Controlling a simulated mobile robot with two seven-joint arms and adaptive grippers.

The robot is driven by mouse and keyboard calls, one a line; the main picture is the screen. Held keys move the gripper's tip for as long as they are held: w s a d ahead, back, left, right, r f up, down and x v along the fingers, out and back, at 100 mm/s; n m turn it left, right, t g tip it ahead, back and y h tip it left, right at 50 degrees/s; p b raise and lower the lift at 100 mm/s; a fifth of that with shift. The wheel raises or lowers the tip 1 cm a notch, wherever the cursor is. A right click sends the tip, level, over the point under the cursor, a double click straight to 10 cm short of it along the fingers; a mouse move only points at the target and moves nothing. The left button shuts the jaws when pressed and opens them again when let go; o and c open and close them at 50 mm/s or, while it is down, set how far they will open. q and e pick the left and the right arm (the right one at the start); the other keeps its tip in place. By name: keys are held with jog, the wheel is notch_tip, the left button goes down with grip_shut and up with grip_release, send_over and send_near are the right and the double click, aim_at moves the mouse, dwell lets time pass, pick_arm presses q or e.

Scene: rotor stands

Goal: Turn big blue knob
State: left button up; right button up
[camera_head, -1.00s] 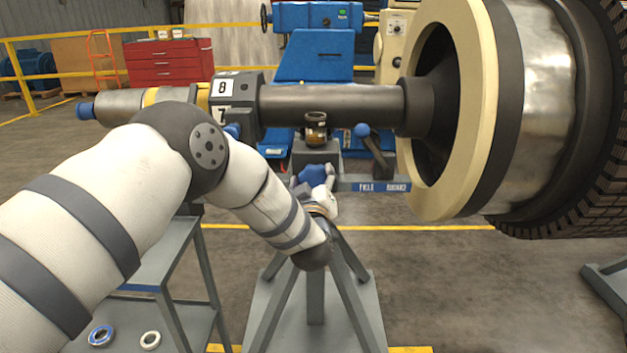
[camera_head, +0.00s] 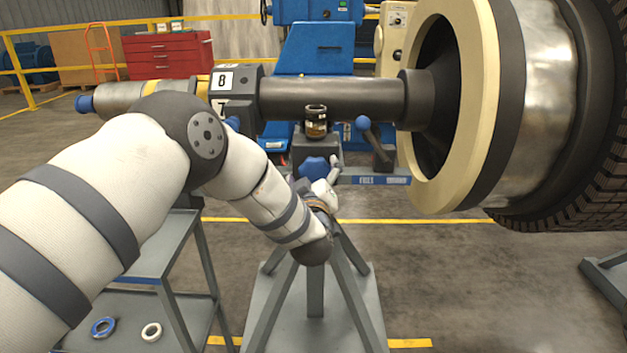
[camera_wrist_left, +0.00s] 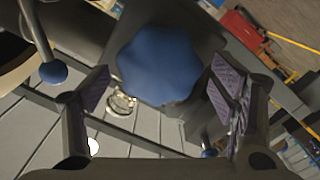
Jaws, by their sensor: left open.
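The big blue lobed knob (camera_head: 314,166) sits on the stand's grey head, below the rotor shaft. In the left wrist view the knob (camera_wrist_left: 157,65) shows face on, at the upper middle. My left gripper (camera_wrist_left: 165,92) is open, with one finger pad on the left and one on the right of the knob. I cannot tell whether either pad touches it. In the head view my left gripper (camera_head: 326,180) is small and partly hidden by its own wrist. My right gripper is in neither view.
A lever with a blue ball (camera_head: 362,123) stands right of the knob. The rotor shaft (camera_head: 330,98) passes above, joined to a large rotor (camera_head: 545,90) at right. A grey cart (camera_head: 150,252) stands at lower left.

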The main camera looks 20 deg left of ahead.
pick_arm(q)
jog(key=v, duration=1.1)
jog(key=shift+s, duration=0.25)
jog(key=shift+d, duration=0.1)
jog(key=s+a+f+m+g+h, duration=0.1)
jog(key=s+f+m+g+h, duration=0.3)
jog(key=s+f, duration=0.7)
jog(key=s+a+f+m+g+h, duration=0.1)
jog(key=s+f+m+g, duration=0.1)
jog(key=s+f+g, duration=0.8)
jog(key=s+a+f+m+g, duration=0.1)
jog(key=s+a+f+g, duration=0.1)
jog(key=s, duration=1.1)
jog(key=s+a+f+m+g, duration=0.2)
jog(key=s+f+g, duration=0.2)
jog(key=s, duration=1)
jog(key=shift+s+f+m, duration=0.3)
jog(key=shift+f, duration=0.2)
jog(key=shift+w+a, duration=0.1)
